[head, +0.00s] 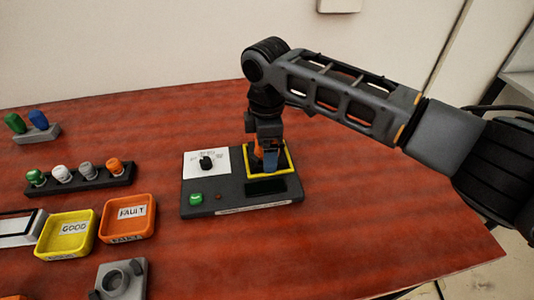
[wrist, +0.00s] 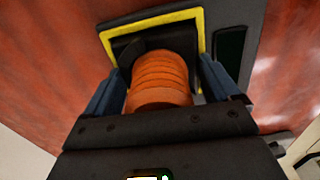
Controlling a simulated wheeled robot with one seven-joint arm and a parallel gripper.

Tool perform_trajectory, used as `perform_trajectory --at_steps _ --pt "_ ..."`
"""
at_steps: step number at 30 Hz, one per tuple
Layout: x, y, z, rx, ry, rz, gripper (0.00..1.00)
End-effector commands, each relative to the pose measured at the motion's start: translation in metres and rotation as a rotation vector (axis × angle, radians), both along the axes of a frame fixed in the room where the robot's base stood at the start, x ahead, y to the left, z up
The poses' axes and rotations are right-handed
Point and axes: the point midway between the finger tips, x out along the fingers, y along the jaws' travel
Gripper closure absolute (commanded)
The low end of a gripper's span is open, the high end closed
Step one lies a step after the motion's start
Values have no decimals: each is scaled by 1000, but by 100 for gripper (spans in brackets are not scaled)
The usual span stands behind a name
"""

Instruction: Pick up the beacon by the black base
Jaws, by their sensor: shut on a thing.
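The orange ribbed beacon (wrist: 160,80) is between the two fingers of my gripper (wrist: 162,66) in the wrist view. Its black base (wrist: 128,46) shows at the far end, within the yellow-framed square (wrist: 198,18) of the dark device. In the head view my gripper (head: 268,160) points down at this yellow-framed square (head: 291,160), and a bit of the orange beacon (head: 258,151) shows beside the fingers. My gripper is shut on the beacon. The fingertip contact is partly hidden, and I cannot tell whether the base still touches the device.
The dark device (head: 230,198) has a knob (head: 206,163), a green button (head: 196,199) and a dark display (head: 265,187). To the left are a yellow GOOD tray (head: 67,246), an orange FAULT tray (head: 127,233) and a rack (head: 83,185) of several coloured beacons. The table's right side is clear.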

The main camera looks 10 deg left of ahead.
Motion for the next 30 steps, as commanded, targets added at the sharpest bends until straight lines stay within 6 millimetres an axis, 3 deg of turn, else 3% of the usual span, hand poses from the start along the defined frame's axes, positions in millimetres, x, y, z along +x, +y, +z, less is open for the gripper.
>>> perform_trajectory --at_steps 6,17,30 --pt "0 0 0 0 0 0 53" --pt "0 0 5 0 -2 1 53" --pt "-1 -4 44 2 -1 -1 53"
